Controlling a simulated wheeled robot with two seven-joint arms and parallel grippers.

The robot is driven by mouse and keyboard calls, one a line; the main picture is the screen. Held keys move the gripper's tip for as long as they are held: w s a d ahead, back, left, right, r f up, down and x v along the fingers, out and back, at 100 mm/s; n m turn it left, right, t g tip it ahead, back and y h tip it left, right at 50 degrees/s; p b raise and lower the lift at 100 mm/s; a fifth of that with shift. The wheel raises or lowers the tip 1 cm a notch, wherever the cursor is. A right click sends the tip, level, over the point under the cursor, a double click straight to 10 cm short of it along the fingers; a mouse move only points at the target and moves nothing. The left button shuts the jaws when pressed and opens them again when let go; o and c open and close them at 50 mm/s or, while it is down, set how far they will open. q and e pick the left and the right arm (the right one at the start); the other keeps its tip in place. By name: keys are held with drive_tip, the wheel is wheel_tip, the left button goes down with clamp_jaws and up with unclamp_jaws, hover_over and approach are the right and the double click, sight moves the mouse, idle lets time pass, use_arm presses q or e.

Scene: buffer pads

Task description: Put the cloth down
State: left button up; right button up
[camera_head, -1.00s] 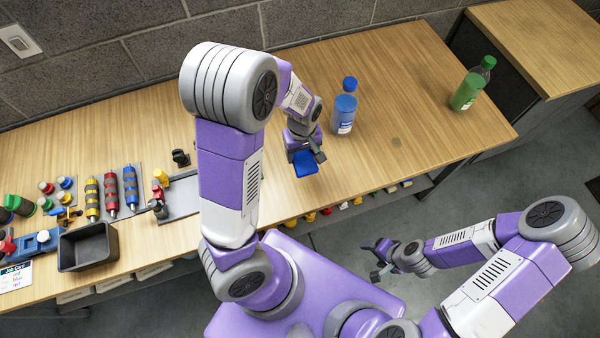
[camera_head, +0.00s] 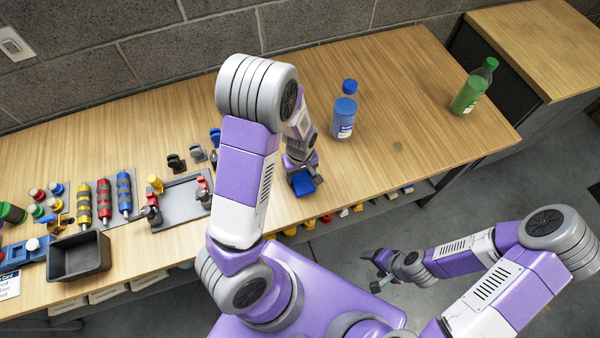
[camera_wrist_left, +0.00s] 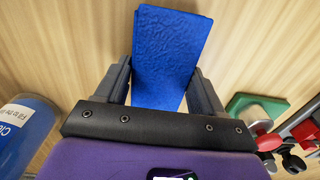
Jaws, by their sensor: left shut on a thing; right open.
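The blue folded cloth (camera_head: 303,184) is held by my left gripper (camera_head: 302,178) over the front part of the wooden table, right of the middle of the head view. In the left wrist view the cloth (camera_wrist_left: 170,55) lies between the two fingers of the left gripper (camera_wrist_left: 163,85) and extends out past their tips. I cannot tell whether the cloth touches the tabletop. My right gripper (camera_head: 376,272) is open and empty, away from the table over the floor at the lower right.
A blue bottle (camera_head: 344,117) stands behind and right of the cloth. A green bottle (camera_head: 467,95) stands further right. A grey fixture (camera_head: 180,202), several coloured cylinders (camera_head: 104,201) and a black bin (camera_head: 80,257) are on the left. The table's right part (camera_head: 420,130) is mostly clear.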

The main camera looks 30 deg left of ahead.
sight(300, 174)
use_arm(q)
drive_tip(key=shift+f, duration=0.1)
drive_tip(key=o, duration=1)
wheel_tip(300, 174, up, 12)
drive_tip(key=p, duration=0.3)
drive_tip(key=shift+p, duration=0.4)
